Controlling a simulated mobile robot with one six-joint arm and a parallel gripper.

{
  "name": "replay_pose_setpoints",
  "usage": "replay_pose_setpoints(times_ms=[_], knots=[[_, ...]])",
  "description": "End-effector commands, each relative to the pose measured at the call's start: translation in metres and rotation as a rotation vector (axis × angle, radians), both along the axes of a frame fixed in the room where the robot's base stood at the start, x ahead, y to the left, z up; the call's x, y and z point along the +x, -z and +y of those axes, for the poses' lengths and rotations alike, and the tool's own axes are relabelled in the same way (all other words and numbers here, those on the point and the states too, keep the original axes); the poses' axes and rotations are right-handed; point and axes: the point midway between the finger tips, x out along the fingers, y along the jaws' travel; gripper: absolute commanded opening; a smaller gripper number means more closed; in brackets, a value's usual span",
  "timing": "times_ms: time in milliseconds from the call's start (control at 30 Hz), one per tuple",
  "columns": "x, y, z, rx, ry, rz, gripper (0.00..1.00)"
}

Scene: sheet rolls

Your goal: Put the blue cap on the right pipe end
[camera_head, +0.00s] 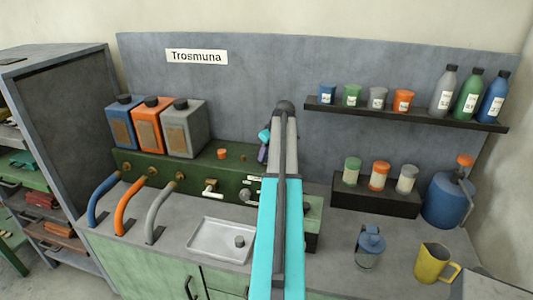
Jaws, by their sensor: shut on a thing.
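My gripper (264,137) is mostly hidden behind my own cyan and grey arm, in front of the back panel and above the green pipe box (150,165). A small dark blue piece (262,154) shows at its lower end; it looks like the blue cap, held clear of the pipe ends, though its shape is hard to make out. On the front of the box, a white pipe end (210,188) is at left and a grey pipe end (247,196) is at right, close beside my arm. No cap is visible on the right one.
An orange cap (222,153) stands on the box. A white tray (205,240) with a grey cap (240,241) lies in front. Blue, orange and grey hoses curve at left.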

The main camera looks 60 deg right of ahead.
Motion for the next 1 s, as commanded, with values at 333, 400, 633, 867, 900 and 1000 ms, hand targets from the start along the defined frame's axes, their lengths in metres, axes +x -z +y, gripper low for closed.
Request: replay_pose_setpoints(times_ms=[333,400,633,867,900,1000], knots=[[-0.0001,0.0095,-0.0001,0.000,0.000,0.000,0.07],[-0.0002,0.0096,-0.0001,0.000,0.000,0.000,0.07],[-0.0002,0.0096,-0.0001,0.000,0.000,0.000,0.07],[-0.0003,0.0095,-0.0002,0.000,0.001,0.000,0.07],[-0.0005,0.0096,-0.0002,0.000,0.001,0.000,0.07],[-0.0011,0.0097,0.0000,0.000,0.001,0.000,0.07]])
